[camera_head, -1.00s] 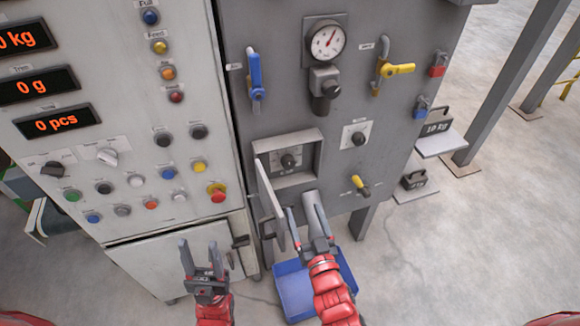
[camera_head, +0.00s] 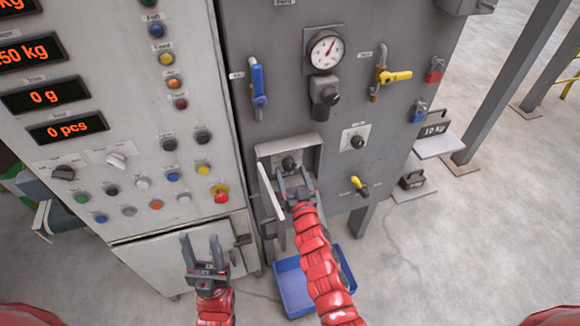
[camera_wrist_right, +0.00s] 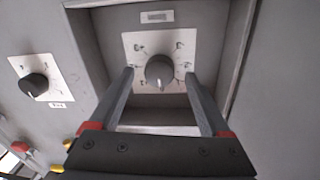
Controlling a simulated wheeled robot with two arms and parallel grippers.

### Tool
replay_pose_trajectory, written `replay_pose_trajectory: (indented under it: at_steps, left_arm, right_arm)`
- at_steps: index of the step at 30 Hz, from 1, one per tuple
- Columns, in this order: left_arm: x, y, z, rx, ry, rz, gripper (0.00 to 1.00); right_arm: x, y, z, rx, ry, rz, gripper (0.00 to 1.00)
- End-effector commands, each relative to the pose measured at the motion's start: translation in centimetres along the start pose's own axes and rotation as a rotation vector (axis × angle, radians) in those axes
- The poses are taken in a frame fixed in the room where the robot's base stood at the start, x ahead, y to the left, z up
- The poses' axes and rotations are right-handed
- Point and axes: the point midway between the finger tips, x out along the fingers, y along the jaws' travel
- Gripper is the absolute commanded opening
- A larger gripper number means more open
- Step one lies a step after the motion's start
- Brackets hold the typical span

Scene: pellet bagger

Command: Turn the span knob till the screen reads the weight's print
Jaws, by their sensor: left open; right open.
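The span knob (camera_head: 289,163) is a dark dial inside a recessed box whose small door (camera_head: 270,192) stands open. It also shows in the right wrist view (camera_wrist_right: 159,70), its pointer facing down. My right gripper (camera_head: 295,180) is open, one finger on each side of the knob; I cannot tell whether they touch it. The kg screen (camera_head: 26,52) is cut off by the left edge and shows "50 kg" at its end. A dark weight (camera_head: 437,117) on a shelf at right is printed "10 KG". My left gripper (camera_head: 202,250) is open and empty before the cabinet.
Another dark weight (camera_head: 412,181) sits lower on a floor plate. A second dark knob (camera_head: 357,141) is right of the box. A yellow-handled valve (camera_head: 359,185) lies below it. A blue tray (camera_head: 291,287) is on the floor under my right arm.

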Motion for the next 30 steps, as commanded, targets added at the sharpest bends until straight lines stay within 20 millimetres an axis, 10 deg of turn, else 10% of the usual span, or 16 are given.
replay_pose_trajectory:
  at_steps: [16,30]
  left_arm:
    - [0.0,0.0,0.0,0.000,0.000,0.000,0.50]
    - [0.0,0.0,0.0,0.000,0.000,0.000,0.50]
  right_arm:
    - [2.3,0.0,0.1,0.000,0.000,-0.001,0.81]
    - [2.2,0.0,0.1,0.000,0.000,0.000,0.00]
